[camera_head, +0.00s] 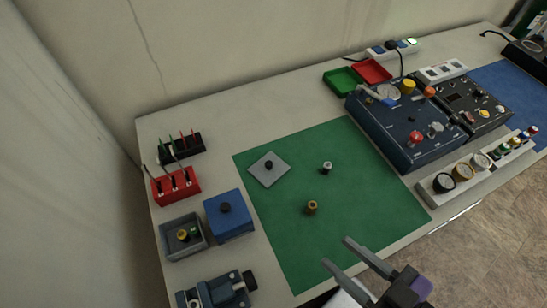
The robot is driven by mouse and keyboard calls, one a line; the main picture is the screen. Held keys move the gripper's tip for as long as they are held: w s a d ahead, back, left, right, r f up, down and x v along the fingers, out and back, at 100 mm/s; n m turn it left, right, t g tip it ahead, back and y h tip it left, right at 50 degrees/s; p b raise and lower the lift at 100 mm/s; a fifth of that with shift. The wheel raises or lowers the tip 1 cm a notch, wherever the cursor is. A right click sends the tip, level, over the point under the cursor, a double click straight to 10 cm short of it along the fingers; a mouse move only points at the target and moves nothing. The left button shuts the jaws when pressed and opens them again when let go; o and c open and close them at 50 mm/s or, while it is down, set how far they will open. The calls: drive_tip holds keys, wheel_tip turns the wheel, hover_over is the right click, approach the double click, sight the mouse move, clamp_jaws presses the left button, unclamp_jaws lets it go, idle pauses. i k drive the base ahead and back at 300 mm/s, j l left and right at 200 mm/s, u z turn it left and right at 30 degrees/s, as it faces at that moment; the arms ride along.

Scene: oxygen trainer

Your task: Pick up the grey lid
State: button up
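The grey lid (258,175) is a flat square plate with a dark round knob in its middle. It lies on the upper left part of the green mat (300,245). My gripper (337,252) is at the bottom of the head view, right of centre. Its two fingers are apart with nothing between them. It is well away from the lid, below and to the right of it in the picture. No part of the lid is hidden.
A brass knob piece (312,208) and a small silver piece (327,168) stand on the mat. A blue-lidded box (232,227) and an open grey box (168,245) stand left. A dark control panel (385,125) stands right. The mat around the lid is clear.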

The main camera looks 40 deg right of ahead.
sight(271, 166)
drive_tip(key=k+j+z, duration=0.15)
drive_tip(key=j+z, duration=0.2)
drive_tip(key=k+j+z, duration=0.15)
drive_tip(key=z, duration=0.2)
drive_tip(key=k+j+z, duration=0.2)
drive_tip(key=z, duration=0.15)
